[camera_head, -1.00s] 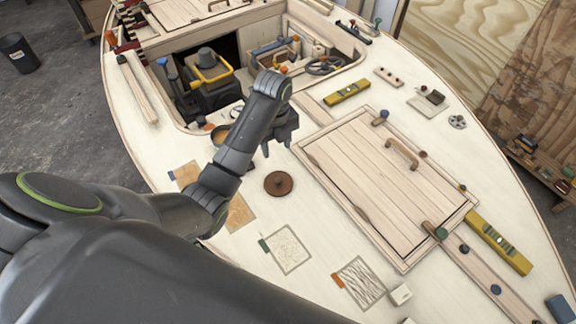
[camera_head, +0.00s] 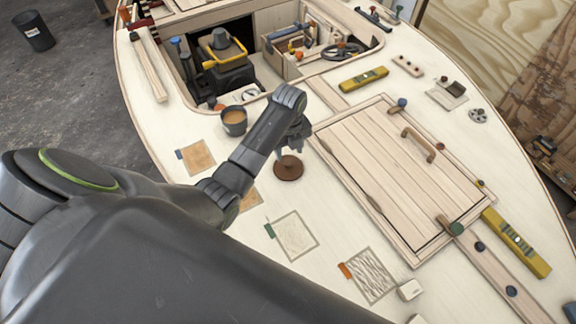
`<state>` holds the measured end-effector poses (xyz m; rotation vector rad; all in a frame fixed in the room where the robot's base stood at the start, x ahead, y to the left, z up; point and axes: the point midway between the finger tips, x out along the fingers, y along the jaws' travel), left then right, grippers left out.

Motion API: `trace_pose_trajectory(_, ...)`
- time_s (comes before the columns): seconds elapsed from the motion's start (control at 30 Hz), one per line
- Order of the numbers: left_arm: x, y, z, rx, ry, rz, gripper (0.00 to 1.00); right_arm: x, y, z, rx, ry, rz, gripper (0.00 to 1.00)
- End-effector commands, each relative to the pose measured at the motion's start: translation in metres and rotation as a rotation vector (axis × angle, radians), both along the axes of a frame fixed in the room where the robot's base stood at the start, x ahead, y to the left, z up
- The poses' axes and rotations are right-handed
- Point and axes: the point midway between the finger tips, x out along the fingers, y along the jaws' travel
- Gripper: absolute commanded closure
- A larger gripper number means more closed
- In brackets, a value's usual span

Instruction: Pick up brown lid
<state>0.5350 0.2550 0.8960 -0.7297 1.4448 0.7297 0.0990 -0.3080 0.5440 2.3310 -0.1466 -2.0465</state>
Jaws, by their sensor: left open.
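The brown lid (camera_head: 288,168) is a round, flat disc with a small knob, lying on the pale plywood deck left of the hatch. My left gripper (camera_head: 293,150) is open, with its fingertips just above and behind the lid, overlapping its far edge in the picture. I cannot tell whether the fingers touch it. Nothing is held between the fingers. A dark cup with brown contents (camera_head: 234,121) stands on the deck to the left of the gripper. My right gripper is not in view.
A wooden hatch (camera_head: 390,175) with a handle lies right of the lid. Sample squares (camera_head: 291,236) lie nearer me. Yellow levels (camera_head: 364,78) rest beyond and to the right. An open cockpit (camera_head: 260,70) holds an engine and tools.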

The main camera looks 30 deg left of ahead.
Motion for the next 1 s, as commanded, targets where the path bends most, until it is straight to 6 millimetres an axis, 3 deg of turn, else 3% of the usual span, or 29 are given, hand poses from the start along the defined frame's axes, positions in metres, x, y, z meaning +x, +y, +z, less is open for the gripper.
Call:
trace_pose_trajectory(0.27,-0.004,0.001,-0.022,-0.001,0.004,0.000,0.51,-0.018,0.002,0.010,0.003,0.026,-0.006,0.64)
trace_pose_trajectory(0.5,-0.005,0.001,-0.051,0.001,0.001,0.000,0.51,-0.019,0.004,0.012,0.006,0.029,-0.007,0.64)
trace_pose_trajectory(0.8,-0.005,0.001,-0.056,0.000,-0.001,-0.001,0.51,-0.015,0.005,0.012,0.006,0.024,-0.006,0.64)
trace_pose_trajectory(1.0,-0.005,0.001,-0.056,0.000,-0.001,-0.001,0.75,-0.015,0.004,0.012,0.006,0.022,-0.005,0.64)
